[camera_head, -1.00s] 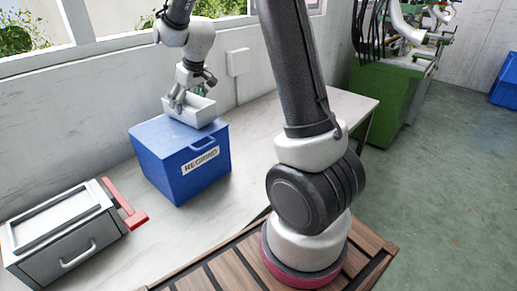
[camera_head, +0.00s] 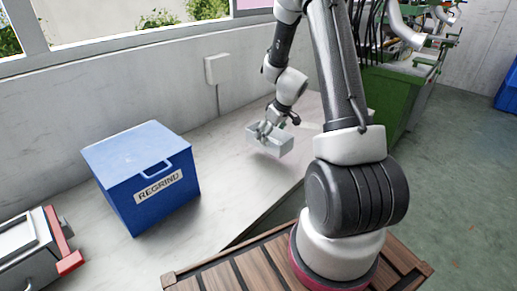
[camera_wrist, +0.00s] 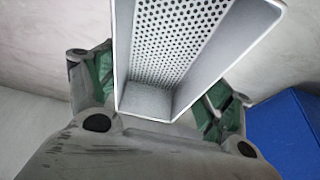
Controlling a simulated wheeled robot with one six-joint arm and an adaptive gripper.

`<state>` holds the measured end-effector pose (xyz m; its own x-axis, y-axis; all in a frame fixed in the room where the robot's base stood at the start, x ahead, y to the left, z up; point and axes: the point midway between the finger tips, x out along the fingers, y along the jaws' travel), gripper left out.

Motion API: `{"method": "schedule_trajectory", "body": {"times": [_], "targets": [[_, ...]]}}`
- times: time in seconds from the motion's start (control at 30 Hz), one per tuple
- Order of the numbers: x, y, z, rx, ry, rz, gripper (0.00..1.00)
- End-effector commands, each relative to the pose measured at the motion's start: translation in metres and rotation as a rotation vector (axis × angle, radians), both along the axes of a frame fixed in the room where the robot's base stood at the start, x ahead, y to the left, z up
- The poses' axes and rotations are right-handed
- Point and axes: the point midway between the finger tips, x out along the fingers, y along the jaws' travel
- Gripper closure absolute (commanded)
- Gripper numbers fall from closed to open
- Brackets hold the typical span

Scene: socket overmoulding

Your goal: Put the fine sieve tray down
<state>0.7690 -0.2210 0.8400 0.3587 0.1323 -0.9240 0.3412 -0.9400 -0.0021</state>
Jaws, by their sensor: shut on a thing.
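The fine sieve tray (camera_head: 273,145) is a light grey open box held over the right part of the worktop in the head view. In the wrist view the tray (camera_wrist: 150,101) fills the upper middle, and its perforated floor shows inside. My gripper (camera_head: 266,128) is shut on the tray's near wall. The tray looks close above the worktop; I cannot tell whether its underside touches. Its far end is out of the wrist view.
The pale worktop (camera_head: 222,183) is clear around the tray. A blue REGRIND box (camera_head: 130,160) stands to its left, also at the wrist view's right edge (camera_wrist: 295,130). A wall (camera_head: 130,80) runs behind.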

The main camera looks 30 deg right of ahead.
Motion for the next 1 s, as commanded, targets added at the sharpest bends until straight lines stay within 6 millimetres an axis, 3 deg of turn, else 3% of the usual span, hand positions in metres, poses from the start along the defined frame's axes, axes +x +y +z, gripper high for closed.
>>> {"method": "schedule_trajectory", "body": {"times": [0.4,0.8,0.83,0.9,1.0], "targets": [[0.000,0.000,-0.055,-0.001,0.001,-0.001,0.47],[0.000,0.000,-0.061,-0.001,0.000,0.001,0.47],[0.000,0.000,-0.060,-0.001,0.000,0.001,0.15],[0.000,0.000,-0.060,-0.001,0.000,0.001,0.02],[0.000,0.000,-0.060,-0.001,0.000,0.001,0.00]]}}
